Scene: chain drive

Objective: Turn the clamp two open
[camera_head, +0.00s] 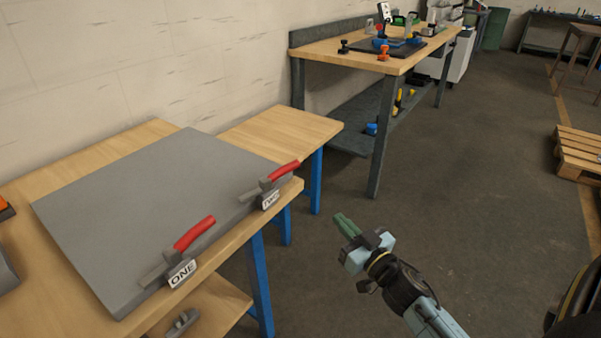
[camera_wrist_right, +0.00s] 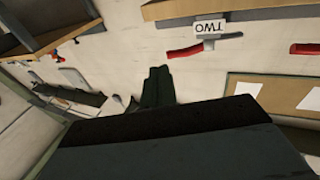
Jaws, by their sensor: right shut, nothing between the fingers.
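Clamp two (camera_head: 269,185) has a red handle and a white label reading TWO. It sits at the right front edge of the grey plate (camera_head: 150,200) on the wooden table. In the right wrist view its red handle (camera_wrist_right: 205,47) and TWO label show at the top. Clamp one (camera_head: 185,252), with a red handle and a label ONE, is at the plate's near edge. My right gripper (camera_head: 347,225) is in the air to the right of the table, apart from clamp two. Its greenish fingers are together and empty. My left gripper is not in view.
A second workbench (camera_head: 375,45) with tools on top stands at the back. A wooden pallet (camera_head: 578,152) lies on the floor at the right. A lower shelf (camera_head: 205,305) is under the near table. The floor around my right gripper is clear.

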